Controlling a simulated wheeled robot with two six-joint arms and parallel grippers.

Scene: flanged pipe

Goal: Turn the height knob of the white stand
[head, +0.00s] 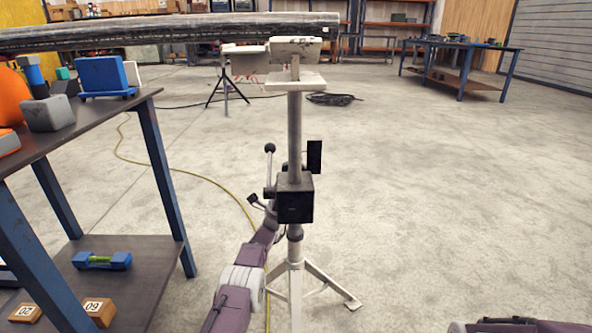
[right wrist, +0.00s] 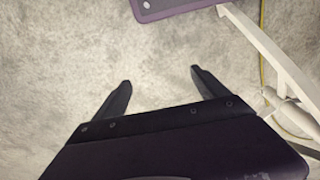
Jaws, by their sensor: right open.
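The white stand (head: 295,130) stands upright in the middle of the head view, with a grey pipe (head: 170,30) over its top support. A black housing (head: 295,200) sits on its column. A black ball-ended lever (head: 269,149) rises at the housing's left; I cannot tell for sure whether it is the height knob. My left gripper (head: 268,208) is at the housing's left side, its fingers hard to make out against the dark parts. My right gripper (right wrist: 160,78) is open and empty over bare floor in the right wrist view, with a stand leg (right wrist: 270,55) to its right.
A blue-legged table (head: 155,150) with tools stands close on the left. A yellow cable (head: 190,172) runs across the floor past the stand. A second workbench (head: 460,60) is at the back right. The floor right of the stand is clear.

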